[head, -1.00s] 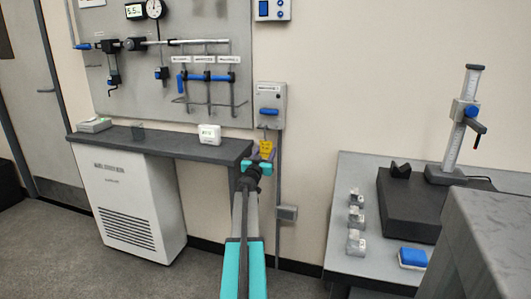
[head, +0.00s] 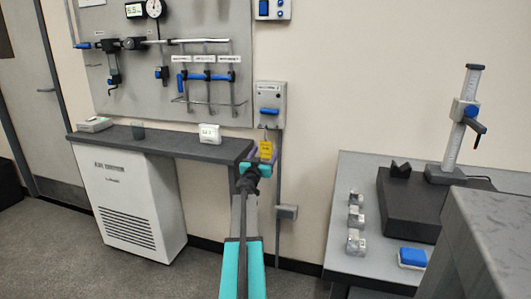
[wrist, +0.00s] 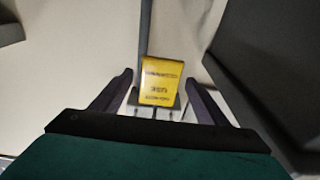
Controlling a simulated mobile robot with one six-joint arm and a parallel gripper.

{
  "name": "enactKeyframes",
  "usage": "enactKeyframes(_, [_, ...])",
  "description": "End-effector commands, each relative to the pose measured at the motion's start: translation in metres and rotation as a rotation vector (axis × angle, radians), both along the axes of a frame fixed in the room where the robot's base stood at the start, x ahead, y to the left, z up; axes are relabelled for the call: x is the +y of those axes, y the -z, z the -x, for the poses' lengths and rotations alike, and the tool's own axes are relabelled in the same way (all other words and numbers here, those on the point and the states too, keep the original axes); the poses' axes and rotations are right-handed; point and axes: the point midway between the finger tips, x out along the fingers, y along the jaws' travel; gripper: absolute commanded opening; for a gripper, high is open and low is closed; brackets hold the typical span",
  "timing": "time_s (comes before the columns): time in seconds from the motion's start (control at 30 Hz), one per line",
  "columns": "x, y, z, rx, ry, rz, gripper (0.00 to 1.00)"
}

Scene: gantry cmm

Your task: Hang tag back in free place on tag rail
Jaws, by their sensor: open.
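The yellow tag (head: 265,149) hangs upright below the grey wall box with the blue handle (head: 269,106). My gripper (head: 263,159) is open just in front of and below the tag. In the wrist view the yellow tag (wrist: 160,82) shows between the two spread fingers of my gripper (wrist: 158,80), with a visible gap on each side. Its print is too blurred to read. What the tag hangs from is too small to tell. I cannot make out the tag rail with certainty.
A dark shelf (head: 165,143) over a white cabinet (head: 125,205) lies left of my arm. A tool board (head: 130,55) with hanging gauges is above it. At right, a grey table (head: 350,180) carries a black block, a height stand and small metal blocks. A vertical conduit runs below the wall box.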

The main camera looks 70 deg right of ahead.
Motion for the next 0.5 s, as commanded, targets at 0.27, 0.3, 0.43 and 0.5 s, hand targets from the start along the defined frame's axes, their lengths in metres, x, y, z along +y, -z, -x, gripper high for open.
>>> enactKeyframes(0.27, [0.030,0.003,0.003,0.001,0.000,0.000,0.68])
enactKeyframes(0.3, [0.034,0.004,0.003,0.001,0.000,0.000,0.68])
enactKeyframes(0.43, [0.047,0.006,0.003,0.001,-0.001,0.000,0.68])
enactKeyframes(0.5, [0.054,0.007,0.004,0.001,-0.001,0.000,0.68])
